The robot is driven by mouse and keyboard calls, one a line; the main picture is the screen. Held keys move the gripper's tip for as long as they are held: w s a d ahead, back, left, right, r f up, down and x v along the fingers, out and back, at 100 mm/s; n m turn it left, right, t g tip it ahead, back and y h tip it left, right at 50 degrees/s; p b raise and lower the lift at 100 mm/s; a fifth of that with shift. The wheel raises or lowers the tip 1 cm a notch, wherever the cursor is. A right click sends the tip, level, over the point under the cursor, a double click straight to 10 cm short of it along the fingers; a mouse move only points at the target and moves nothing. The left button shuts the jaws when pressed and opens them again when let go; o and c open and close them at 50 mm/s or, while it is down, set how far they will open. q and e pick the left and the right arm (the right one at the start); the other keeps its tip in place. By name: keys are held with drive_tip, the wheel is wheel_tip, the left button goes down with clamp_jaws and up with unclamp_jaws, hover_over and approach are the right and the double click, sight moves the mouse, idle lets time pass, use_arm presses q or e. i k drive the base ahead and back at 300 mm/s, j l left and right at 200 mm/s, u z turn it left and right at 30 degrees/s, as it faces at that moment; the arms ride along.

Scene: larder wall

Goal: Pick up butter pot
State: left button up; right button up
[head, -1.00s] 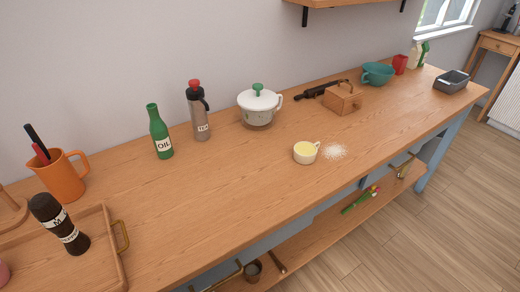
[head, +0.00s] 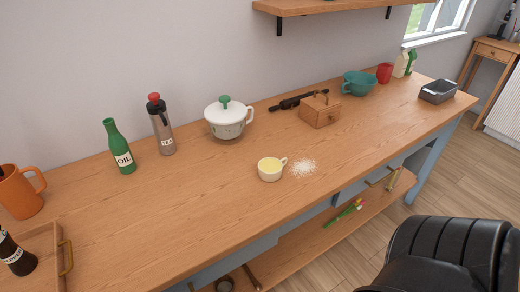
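A small cream cup with a handle and pale yellow contents (head: 270,170), which looks like the butter pot, stands upright on the wooden counter (head: 190,215) in the head view. It is near the front middle of the counter, with its handle to the right. Nothing touches or covers it. Neither of my grippers shows in the head view.
White powder (head: 305,167) lies right of the cup. Behind stand a lidded white pot (head: 225,125), a wooden box (head: 320,112), a flask (head: 163,135) and a green oil bottle (head: 119,150). A tray (head: 55,235) is at left. The counter left of the cup is clear.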

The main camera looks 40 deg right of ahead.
sight(269, 169)
drive_tip(key=k+l+u, duration=0.15)
drive_tip(key=l, duration=0.15)
drive_tip(key=l+u, duration=0.2)
drive_tip(key=k+l+u, duration=0.15)
drive_tip(key=l, duration=0.2)
drive_tip(key=k+l+u, duration=0.15)
drive_tip(key=l, duration=0.25)
drive_tip(key=k+l+u, duration=0.1)
drive_tip(key=k+l, duration=0.35)
drive_tip(key=l, duration=0.15)
drive_tip(key=k+l, duration=0.15)
drive_tip(key=l, duration=0.15)
drive_tip(key=k+l, duration=0.2)
drive_tip(key=i+l+u, duration=0.05)
drive_tip(key=l, duration=0.05)
